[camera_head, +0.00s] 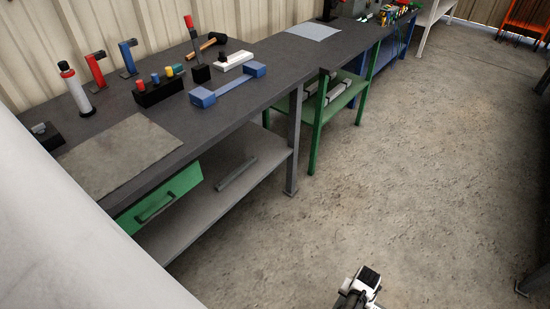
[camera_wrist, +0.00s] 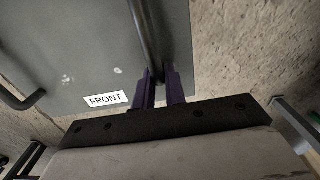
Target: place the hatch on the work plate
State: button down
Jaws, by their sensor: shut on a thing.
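The hatch (camera_wrist: 85,55) is a flat grey panel with a white "FRONT" label and two dark bar handles. In the wrist view my gripper (camera_wrist: 160,82) has its purple fingers closed around one handle (camera_wrist: 145,35). The other handle (camera_wrist: 18,100) is at the left edge. The panel's upper part is cut off by the frame. The hatch cannot be made out in the head view. A flat grey-beige plate (camera_head: 118,155) lies bare on the near end of the workbench. A paler blue-grey sheet (camera_head: 315,31) lies farther along; I cannot tell which is the work plate.
The dark workbench (camera_head: 270,85) carries a blue bar-shaped part (camera_head: 228,86), a block with coloured pegs (camera_head: 158,88), red and blue upright tools, and a hammer (camera_head: 208,43). A green drawer (camera_head: 160,198) is below it. Concrete floor (camera_head: 430,180) is clear at the right.

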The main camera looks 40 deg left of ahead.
aim_at(115, 153)
jog(key=u, duration=2.05)
